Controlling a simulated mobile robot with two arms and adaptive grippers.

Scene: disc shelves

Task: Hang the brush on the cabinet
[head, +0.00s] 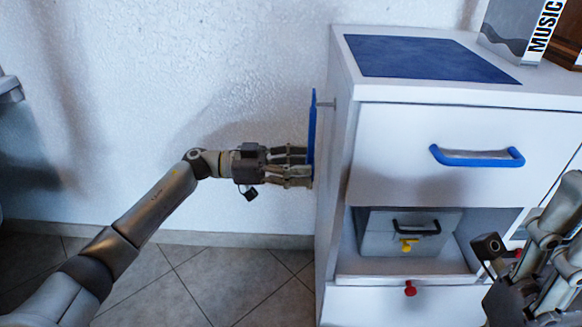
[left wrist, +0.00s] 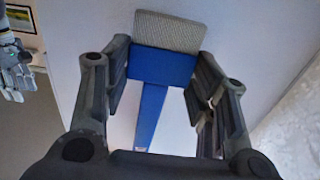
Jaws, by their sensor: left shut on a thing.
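The blue brush (head: 312,125) shows nearly edge-on and upright in the head view, beside the left side of the white cabinet (head: 337,190). A thin metal peg (head: 328,104) sticks out from that side, close to the brush's upper part; I cannot tell whether they touch. My left gripper (head: 308,168) is shut on the brush at its lower part. In the left wrist view the brush (left wrist: 162,66) lies between the fingers of my left gripper (left wrist: 162,72), with a grey pad and a blue handle. My right gripper (head: 492,268) is at the lower right, its fingertips unclear.
The cabinet has an upper drawer with a blue handle (head: 478,157) and an open compartment holding a grey box (head: 382,232). A blue mat (head: 425,58) and a MUSIC book (head: 545,27) are on top. The wall is close behind my left arm. Tiled floor (head: 225,275) is free left of the cabinet.

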